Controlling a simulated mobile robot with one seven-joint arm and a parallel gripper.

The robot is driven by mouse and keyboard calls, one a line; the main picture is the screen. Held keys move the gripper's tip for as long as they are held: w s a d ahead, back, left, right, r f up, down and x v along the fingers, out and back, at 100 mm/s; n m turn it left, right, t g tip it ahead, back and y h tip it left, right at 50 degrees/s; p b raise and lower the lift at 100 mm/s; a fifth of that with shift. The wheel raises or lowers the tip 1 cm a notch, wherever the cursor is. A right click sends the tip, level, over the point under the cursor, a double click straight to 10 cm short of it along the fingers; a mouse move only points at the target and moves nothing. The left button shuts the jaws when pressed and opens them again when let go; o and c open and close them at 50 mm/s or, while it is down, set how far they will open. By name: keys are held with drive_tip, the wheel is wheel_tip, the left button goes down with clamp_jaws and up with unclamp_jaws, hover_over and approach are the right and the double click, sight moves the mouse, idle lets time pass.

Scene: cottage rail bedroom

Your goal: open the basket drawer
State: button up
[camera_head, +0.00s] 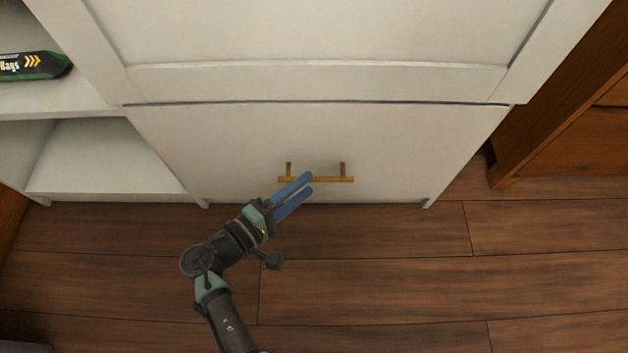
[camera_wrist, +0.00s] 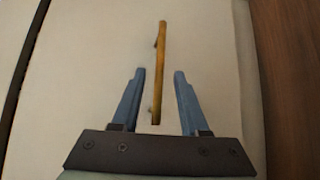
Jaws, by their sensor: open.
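The drawer (camera_head: 230,150) is a plain white front at the bottom of a white cabinet, and it looks shut. Its brass bar handle (camera_head: 335,180) runs level across the lower middle of the front. In the wrist view, my gripper (camera_wrist: 159,73) is open, with the lower end of the handle (camera_wrist: 161,60) between the two fingers and a gap on each side. I cannot tell whether a finger touches the handle. The inside of the drawer is hidden.
A white open shelf (camera_head: 100,160) stands to the left, with a dark green-trimmed object (camera_head: 35,66) on its upper board. A brown wooden piece of furniture (camera_head: 560,140) stands to the right. The wooden floor (camera_head: 380,270) in front of the drawer is clear apart from my arm.

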drive_tip(key=shift+b+x, duration=0.55)
drive_tip(key=shift+x, duration=1.3)
clamp_jaws()
